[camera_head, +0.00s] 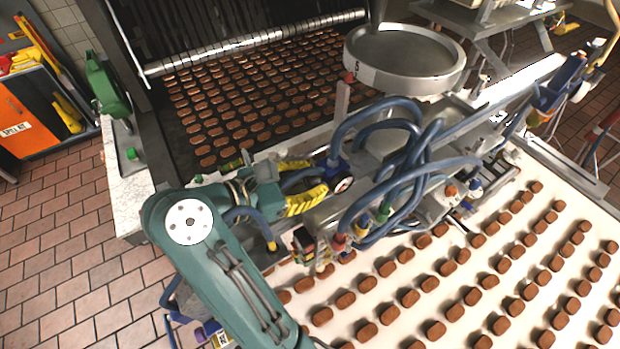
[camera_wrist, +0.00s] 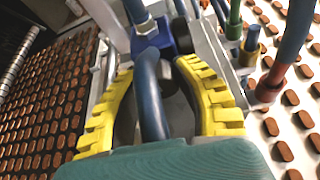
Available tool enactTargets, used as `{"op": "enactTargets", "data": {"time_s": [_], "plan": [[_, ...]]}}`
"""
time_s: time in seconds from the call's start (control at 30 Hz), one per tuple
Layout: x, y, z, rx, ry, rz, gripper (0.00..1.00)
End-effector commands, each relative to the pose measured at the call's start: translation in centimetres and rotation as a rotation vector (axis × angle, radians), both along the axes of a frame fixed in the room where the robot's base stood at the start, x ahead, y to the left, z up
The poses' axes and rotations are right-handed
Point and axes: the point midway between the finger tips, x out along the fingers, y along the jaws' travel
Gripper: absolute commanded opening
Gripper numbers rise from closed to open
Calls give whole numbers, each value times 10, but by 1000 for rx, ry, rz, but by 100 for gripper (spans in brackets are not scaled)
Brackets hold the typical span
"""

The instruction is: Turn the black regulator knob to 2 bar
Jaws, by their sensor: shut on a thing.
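The regulator has a blue body (camera_wrist: 155,38) and a small round gauge (camera_head: 342,185) with a white face. My gripper (camera_head: 323,180) has yellow ribbed fingers and reaches the regulator from the left in the head view. In the wrist view my gripper (camera_wrist: 155,68) has one finger on each side, with its tips against the lower end of the blue body. It is shut around the place of the black knob. The knob is mostly hidden by the fingers and a thick blue hose (camera_wrist: 150,95) passing between them. The knob's setting and the gauge reading are too small to read.
Several looped blue hoses (camera_head: 395,112) hang close right of the gripper. Coloured fittings (camera_head: 340,240) sit below it. A round metal hopper (camera_head: 405,55) stands behind. A white belt (camera_head: 400,270) with biscuits runs in front, and a dark belt of biscuits (camera_head: 250,95) lies behind.

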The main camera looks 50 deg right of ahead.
Motion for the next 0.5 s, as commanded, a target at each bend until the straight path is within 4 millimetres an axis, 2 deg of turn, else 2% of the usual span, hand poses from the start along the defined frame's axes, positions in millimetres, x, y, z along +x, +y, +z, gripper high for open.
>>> {"op": "enactTargets", "data": {"time_s": [0.17, 0.4, 0.43, 0.5], "plan": [[1, 0, 0, 42, 134, 0, 0], [0, 0, 0, 44, 141, -1, 0], [0, 0, 0, 44, 141, -1, 35], [0, 0, 0, 44, 140, -1, 48]]}}
